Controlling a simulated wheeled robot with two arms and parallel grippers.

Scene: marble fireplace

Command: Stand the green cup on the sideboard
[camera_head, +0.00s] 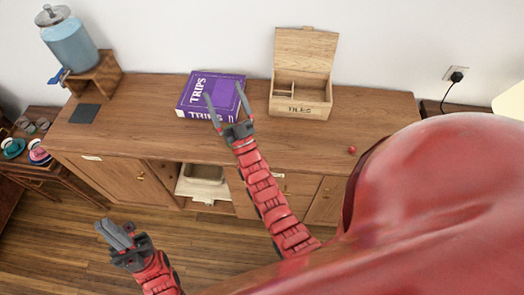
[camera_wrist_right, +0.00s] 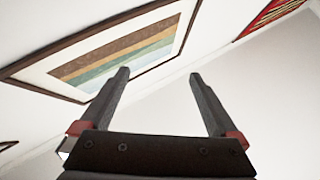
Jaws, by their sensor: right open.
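A teal-green cup (camera_head: 13,147) is at the far left of the head view, on a small low side table beside the sideboard; its details are too small to tell. The wooden sideboard (camera_head: 310,150) spans the middle. My right gripper (camera_head: 226,90) is open and empty, its fingers pointing up in front of a purple box. In the right wrist view its two fingers (camera_wrist_right: 158,85) are spread with nothing between them. My left gripper (camera_head: 112,230) is low, in front of the sideboard and to the right of the cup; its fingers are seen from an angle that hides any gap.
The purple box (camera_head: 196,92) and an open wooden box (camera_head: 298,106) stand at the sideboard's back. A drink dispenser (camera_head: 70,42) on a wooden stand (camera_head: 98,75) and a dark mat (camera_head: 84,114) are at its left. A small red ball (camera_head: 352,150) lies right. The front strip is mostly clear.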

